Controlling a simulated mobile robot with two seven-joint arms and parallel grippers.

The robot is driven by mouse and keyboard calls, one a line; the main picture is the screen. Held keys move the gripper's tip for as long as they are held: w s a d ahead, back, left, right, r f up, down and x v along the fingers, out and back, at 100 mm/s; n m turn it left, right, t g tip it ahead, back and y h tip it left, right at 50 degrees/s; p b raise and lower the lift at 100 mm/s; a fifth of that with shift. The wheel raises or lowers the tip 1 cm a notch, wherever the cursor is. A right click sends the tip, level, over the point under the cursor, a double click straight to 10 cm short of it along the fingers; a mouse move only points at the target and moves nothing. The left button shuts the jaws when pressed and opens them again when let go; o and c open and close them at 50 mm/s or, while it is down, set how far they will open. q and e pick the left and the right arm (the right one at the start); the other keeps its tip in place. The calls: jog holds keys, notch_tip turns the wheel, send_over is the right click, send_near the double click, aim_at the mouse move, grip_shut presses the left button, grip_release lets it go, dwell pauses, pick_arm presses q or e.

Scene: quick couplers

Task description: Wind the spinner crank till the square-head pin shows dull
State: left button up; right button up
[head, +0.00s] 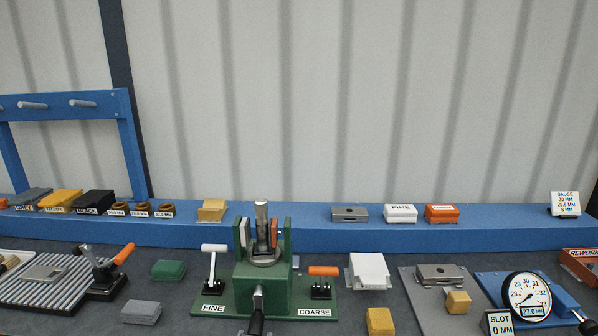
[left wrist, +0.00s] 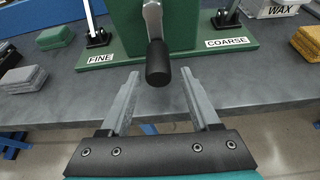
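The green spinner stand (head: 284,284) is at the bottom middle of the head view, with pads on both sides of an upright grey metal pin (head: 261,216). The pin's finish is too small to judge surely. The crank (head: 257,300) hangs down at the stand's front. In the left wrist view its black grip (left wrist: 158,64) points toward me. My left gripper (left wrist: 159,80) is open, with the grip between and slightly beyond its fingertips; no contact shows. My right gripper is in neither view.
The white-handled FINE lever (head: 213,264) and orange-handled COARSE lever (head: 323,282) flank the crank. A green block (head: 169,270) and grey block (head: 141,312) lie left. A white WAX box (head: 369,271) and dial gauge (head: 527,295) stand right. A blue shelf (head: 300,235) runs behind.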

pick_arm(q)
jog(key=shift+o, duration=1.1)
jog(key=p+v, duration=0.5)
jog(key=v, duration=0.2)
jog(key=shift+p, duration=0.4)
jog(key=s+a+f+n+g+b, duration=0.25)
jog(key=s+f+n, duration=0.2)
jog(key=f, duration=0.45)
jog(key=s+a+f+n+g+y+b, duration=0.1)
jog(key=s+a+f+n+g, duration=0.15)
jog(key=f+n, duration=0.5)
jog(key=s+a+f+n+g+b, duration=0.25)
jog(key=s+f, duration=0.25)
jog(key=f, duration=0.5)
jog(key=s+f+n+g+b, duration=0.1)
jog(key=s+f+n, duration=0.4)
jog(key=s, duration=0.4)
jog(key=s+a+f+n+g+b, duration=0.1)
jog(key=s+f+n+g, duration=0.1)
jog(key=s+f+n, duration=0.4)
jog(key=s+f+n+g+b, duration=0.2)
jog(key=s+f+n, duration=0.3)
jog(key=s+n, duration=0.4)
jog(key=s, duration=0.4)
jog(key=shift+s+a+f+h, duration=0.2)
jog(key=shift+a+f+h, duration=0.1)
jog(key=shift+a+h, duration=0.1)
